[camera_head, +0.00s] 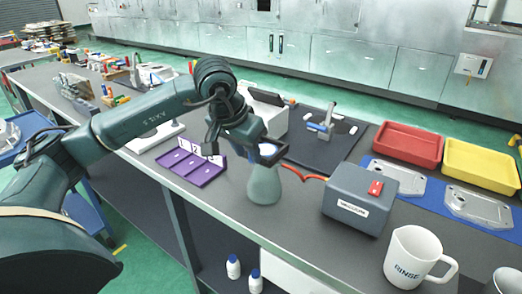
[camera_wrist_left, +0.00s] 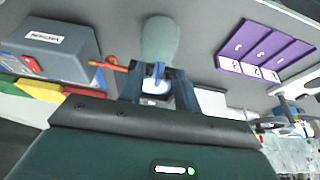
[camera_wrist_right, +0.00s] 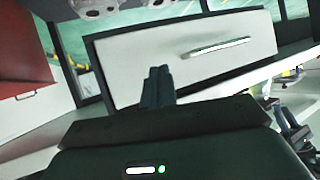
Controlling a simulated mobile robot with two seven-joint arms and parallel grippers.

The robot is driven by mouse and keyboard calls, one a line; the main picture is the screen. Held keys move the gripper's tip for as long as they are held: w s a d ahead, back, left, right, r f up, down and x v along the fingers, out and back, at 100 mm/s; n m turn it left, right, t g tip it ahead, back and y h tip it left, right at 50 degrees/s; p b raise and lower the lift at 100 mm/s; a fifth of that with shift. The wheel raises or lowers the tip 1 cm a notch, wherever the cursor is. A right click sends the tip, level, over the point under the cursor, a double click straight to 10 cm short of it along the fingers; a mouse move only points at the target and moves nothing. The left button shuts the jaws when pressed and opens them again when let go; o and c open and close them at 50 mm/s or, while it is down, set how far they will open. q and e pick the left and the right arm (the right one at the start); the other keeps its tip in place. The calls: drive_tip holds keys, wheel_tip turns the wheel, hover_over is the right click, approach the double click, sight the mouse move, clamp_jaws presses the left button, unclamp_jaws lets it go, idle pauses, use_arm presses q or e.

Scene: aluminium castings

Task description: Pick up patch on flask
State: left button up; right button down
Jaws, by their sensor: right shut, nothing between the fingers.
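The grey-green flask (camera_head: 264,186) stands upright on the bench, its wide base down and its top hidden by my left gripper. The flask (camera_wrist_left: 160,40) also shows in the left wrist view. My left gripper (camera_head: 268,150) is at the flask's top. In the left wrist view its two fingers (camera_wrist_left: 160,72) are apart, with a small blue and white piece (camera_wrist_left: 156,86) between them. I cannot tell whether this piece is the patch or whether the fingers touch it. My right gripper (camera_wrist_right: 158,72) is shut and empty, facing a white panel; it is out of the head view.
A purple numbered tray (camera_head: 190,168) lies left of the flask. A grey vacuum box (camera_head: 358,198) with a red switch stands right, a red hose (camera_head: 303,174) between. Red (camera_head: 408,146) and yellow (camera_head: 482,166) trays stand behind; a white RINSE jug (camera_head: 412,256) is at front right.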

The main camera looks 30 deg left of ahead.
use_arm(q)
drive_tip(key=shift+w+f, duration=0.15)
drive_tip(key=shift+f, duration=0.3)
clamp_jaws()
